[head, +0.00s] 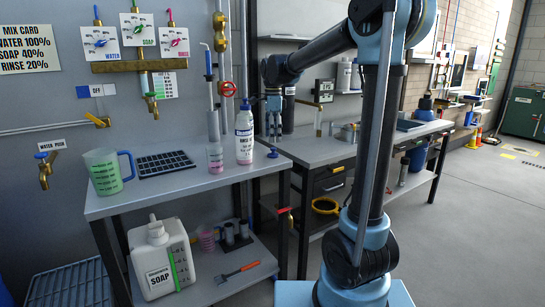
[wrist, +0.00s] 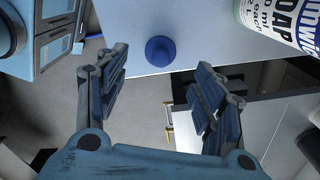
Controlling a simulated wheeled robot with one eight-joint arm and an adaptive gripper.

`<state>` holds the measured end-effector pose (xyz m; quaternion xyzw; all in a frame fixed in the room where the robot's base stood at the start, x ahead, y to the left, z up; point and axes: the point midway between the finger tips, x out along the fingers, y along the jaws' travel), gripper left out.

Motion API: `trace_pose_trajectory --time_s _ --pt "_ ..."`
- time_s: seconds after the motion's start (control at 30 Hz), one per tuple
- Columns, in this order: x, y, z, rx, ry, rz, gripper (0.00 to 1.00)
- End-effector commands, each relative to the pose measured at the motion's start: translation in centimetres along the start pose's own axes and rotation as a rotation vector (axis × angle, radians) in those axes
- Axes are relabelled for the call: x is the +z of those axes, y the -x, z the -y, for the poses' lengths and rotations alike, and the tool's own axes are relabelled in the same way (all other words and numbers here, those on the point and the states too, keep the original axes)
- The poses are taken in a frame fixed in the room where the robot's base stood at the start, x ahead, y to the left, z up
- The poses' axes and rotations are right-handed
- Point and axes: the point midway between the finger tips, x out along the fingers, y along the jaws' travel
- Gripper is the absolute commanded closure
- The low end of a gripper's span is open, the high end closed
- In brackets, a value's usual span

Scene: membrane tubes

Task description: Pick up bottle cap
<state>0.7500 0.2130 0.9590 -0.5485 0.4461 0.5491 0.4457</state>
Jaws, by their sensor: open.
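The blue bottle cap (wrist: 160,51) lies on the grey bench top near its front edge, ahead of my gripper's fingertips and roughly midway between them in the wrist view. In the head view the small blue cap (head: 272,154) is at the right end of the left bench, beside the white soap bottle. My gripper (wrist: 163,77) is open and empty, with its two fingers spread wide. In the head view my gripper (head: 273,122) points down above the bench's right end, apart from the cap.
The white bottle (head: 244,137) stands left of the cap; its label shows at upper right in the wrist view (wrist: 285,22). The second bench (head: 325,150) is on the right.

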Motion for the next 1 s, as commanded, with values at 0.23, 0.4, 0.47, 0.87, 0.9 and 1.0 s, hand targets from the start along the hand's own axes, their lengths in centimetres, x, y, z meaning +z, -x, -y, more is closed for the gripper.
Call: trace_pose_trajectory --time_s 0.23,0.4,0.47,0.87,0.9,1.0 --pt "0.0 -1.6 0.0 0.000 0.000 0.000 0.38" --pt "-0.1 -3.4 0.1 0.000 0.000 0.000 0.38" --pt "-0.1 -4.3 0.1 0.000 0.000 0.000 0.38" --pt "-0.1 -6.7 0.1 0.000 0.000 0.000 0.38" --pt "-0.1 -6.7 0.0 0.000 0.000 0.000 0.38" --pt "-0.1 -6.7 0.0 0.000 0.000 0.000 0.45"
